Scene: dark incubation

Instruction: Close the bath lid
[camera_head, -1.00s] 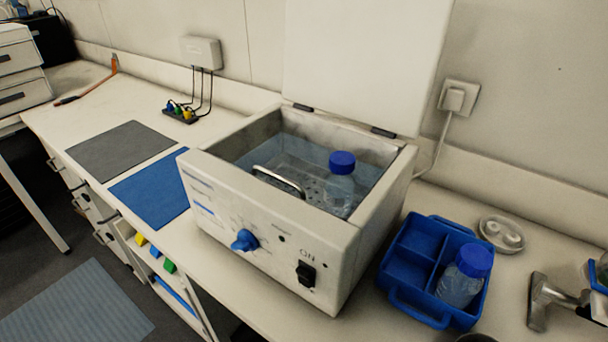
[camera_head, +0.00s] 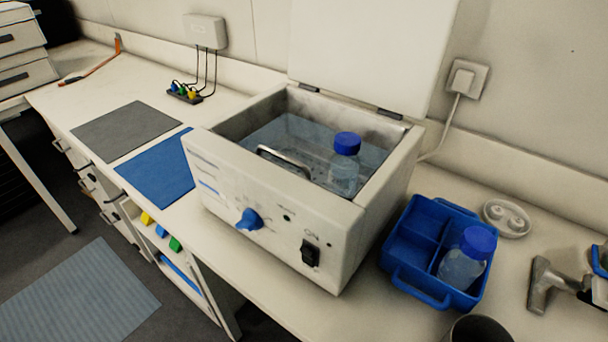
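The bath is a white box (camera_head: 275,235) on the bench, with a blue knob (camera_head: 249,220) and a black switch (camera_head: 311,253) on its front. Its white lid (camera_head: 370,50) stands open, upright on two dark hinges at the back edge; its top is cut off by the picture. Inside the open basin are clear water, a metal handle (camera_head: 285,160) and an upright clear bottle with a blue cap (camera_head: 346,145).
Blue (camera_head: 158,178) and grey (camera_head: 125,130) mats lie left. A wall plug (camera_head: 467,77) has a cable behind.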

